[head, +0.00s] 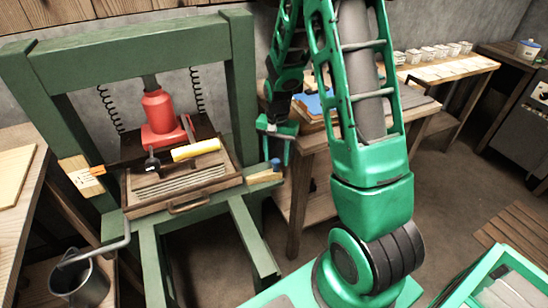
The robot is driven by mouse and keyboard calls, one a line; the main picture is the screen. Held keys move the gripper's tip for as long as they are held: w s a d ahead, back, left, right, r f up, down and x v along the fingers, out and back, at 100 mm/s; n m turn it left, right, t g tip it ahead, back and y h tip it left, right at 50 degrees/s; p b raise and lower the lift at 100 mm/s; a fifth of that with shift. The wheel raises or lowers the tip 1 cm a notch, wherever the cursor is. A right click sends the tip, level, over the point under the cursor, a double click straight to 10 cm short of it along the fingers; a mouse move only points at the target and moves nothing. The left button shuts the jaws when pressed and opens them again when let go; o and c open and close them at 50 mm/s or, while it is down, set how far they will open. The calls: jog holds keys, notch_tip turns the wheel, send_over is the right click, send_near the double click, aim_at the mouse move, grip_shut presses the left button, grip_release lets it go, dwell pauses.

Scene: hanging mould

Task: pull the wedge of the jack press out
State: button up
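The jack press is a green timber frame (140,45) at the left, with a red bottle jack (158,115) under its top beam. A pale wooden wedge-like piece (82,177) with a dark mark sticks out at the press's left side. A pale wooden block (263,178) with a blue knob (276,164) sticks out at its right side. I cannot tell for certain which is the wedge. My gripper (275,152) points down just above the blue knob. Its fingers appear apart, with nothing seen between them.
A slatted board (185,180) with a handle lies in the press; a yellow-handled tool (195,150) rests on it. A workbench (305,150) stands behind my arm. Open floor (445,190) lies at the right.

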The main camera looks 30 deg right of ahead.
jog(key=shift+s+a, duration=0.1)
notch_tip(320, 180, up, 11)
jog(key=shift+f, duration=0.15)
dwell(0.5)
dwell(0.4)
jog(key=s+r+n, duration=0.2)
jog(key=s+r, duration=0.3)
jog(key=s, duration=1)
jog(key=s+d+r+n, duration=0.1)
jog(key=s+r, duration=0.3)
jog(key=s, duration=1.1)
jog(key=shift+d+r+n, duration=0.15)
jog(key=shift+r+n, duration=0.2)
jog(key=shift+n, duration=0.15)
